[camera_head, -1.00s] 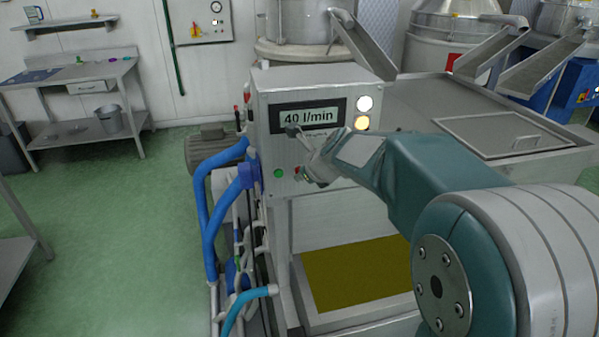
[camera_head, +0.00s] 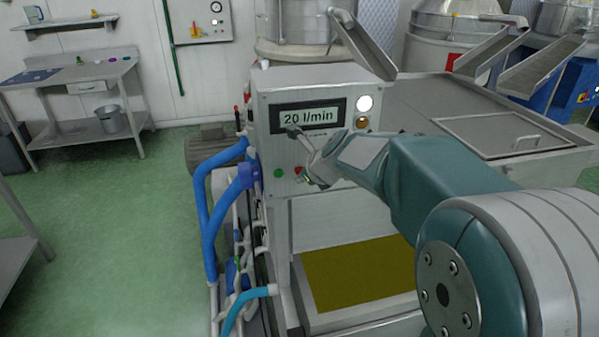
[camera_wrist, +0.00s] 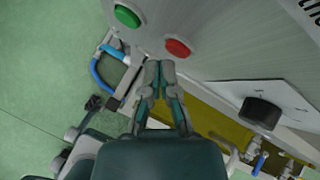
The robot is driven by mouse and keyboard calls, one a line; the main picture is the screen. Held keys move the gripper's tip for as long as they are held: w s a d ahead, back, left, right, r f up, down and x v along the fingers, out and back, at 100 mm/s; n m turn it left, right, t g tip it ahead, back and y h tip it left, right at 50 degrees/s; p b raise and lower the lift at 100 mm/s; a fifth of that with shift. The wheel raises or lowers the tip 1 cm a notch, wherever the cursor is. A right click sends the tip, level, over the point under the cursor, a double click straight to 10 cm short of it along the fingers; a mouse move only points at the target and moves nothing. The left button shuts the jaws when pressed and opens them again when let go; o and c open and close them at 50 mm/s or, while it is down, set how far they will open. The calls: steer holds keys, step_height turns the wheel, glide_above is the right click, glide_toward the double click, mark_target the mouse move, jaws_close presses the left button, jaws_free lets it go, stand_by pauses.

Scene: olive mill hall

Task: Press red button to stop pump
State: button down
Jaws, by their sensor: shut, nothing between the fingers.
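The red button (camera_head: 298,170) sits on the front of the grey pump cabinet (camera_head: 262,100), to the right of a green button (camera_head: 278,173). The wrist view shows the red button (camera_wrist: 177,47) and the green button (camera_wrist: 127,16) clearly. My gripper (camera_wrist: 160,67) is shut and empty, its tips close to the red button, just below it in the wrist view. I cannot tell whether they touch it. In the head view my gripper (camera_head: 306,178) is just right of the red button. The display (camera_head: 309,116) reads 20 l/min.
The white lamp (camera_head: 365,103) is lit; the amber lamp (camera_head: 362,122) below it is dark. A black knob (camera_wrist: 260,112) is on the right in the wrist view. Blue hoses (camera_head: 205,200) run left of the cabinet. Green floor further left is clear.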

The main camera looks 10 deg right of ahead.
steer(key=shift+s, duration=0.25)
steer(key=s, duration=0.5)
stand_by(0.4)
stand_by(0.5)
steer(key=s+f+n+g+h, duration=0.1)
steer(key=s+n+g+h, duration=0.2)
steer(key=s+n, duration=2.2)
steer(key=n, duration=0.3)
steer(key=shift+s, duration=0.2)
